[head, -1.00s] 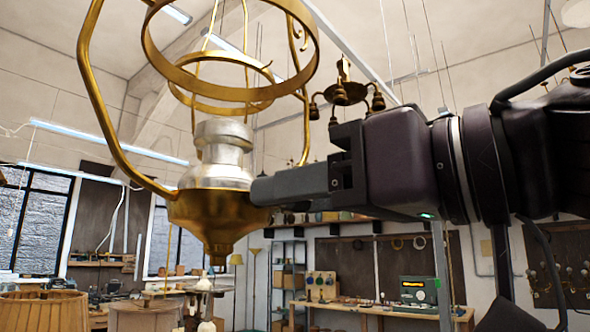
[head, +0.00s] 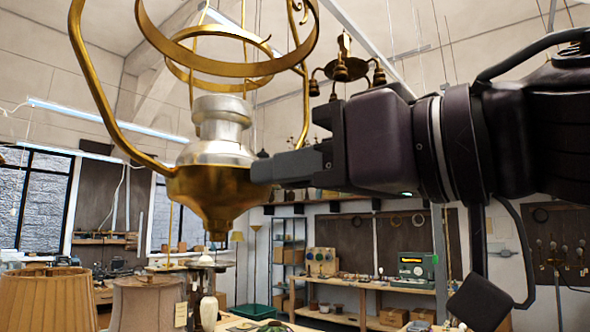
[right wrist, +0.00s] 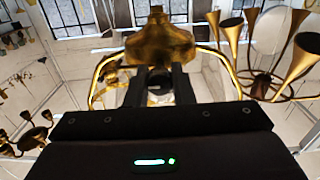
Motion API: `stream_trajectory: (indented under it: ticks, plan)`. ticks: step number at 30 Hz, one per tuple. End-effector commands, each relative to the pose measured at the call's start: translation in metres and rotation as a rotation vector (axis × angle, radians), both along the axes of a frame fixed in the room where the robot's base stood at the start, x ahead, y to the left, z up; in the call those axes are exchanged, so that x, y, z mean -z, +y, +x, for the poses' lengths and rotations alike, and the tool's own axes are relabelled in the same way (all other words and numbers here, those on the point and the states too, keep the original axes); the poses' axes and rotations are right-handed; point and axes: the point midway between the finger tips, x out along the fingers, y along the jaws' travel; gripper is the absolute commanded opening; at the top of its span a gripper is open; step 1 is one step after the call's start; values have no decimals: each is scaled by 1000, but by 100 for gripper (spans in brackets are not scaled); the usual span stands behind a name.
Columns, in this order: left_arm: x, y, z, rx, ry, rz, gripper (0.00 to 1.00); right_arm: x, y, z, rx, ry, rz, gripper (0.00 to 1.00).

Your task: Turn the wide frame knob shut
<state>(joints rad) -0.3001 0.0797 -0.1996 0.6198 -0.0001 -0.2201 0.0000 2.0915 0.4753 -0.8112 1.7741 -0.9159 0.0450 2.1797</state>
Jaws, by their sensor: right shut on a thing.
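A hanging brass lamp with a wide frame (head: 95,90) fills the upper left of the head view. Its silver collar (head: 222,130) sits on a rounded brass body (head: 212,195). My right gripper (head: 262,168) reaches in from the right, with its fingertips against the right side of the brass body. It is shut on the wide frame knob, which the fingers hide. In the right wrist view the brass body (right wrist: 160,40) is straight ahead of the fingers (right wrist: 160,82), with frame arms on both sides. My left gripper is not in view.
A small brass chandelier (head: 347,70) hangs behind my right arm. Brass horn-shaped fixtures (right wrist: 270,50) hang at the right in the right wrist view. Lampshades (head: 47,298) stand below at the left. A workbench (head: 370,285) runs along the back wall.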

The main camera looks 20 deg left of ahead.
Motion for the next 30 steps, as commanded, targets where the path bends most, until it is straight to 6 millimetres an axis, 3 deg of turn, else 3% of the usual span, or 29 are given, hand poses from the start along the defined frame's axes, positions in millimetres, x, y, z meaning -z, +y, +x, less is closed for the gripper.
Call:
stream_trajectory:
  ticks: [11, 30]
  plan:
    - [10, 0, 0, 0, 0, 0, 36, 1, 1, -1, 0, -195, -68, 0]
    - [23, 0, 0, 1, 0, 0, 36, 1, 1, -2, 2, -764, -275, 0]
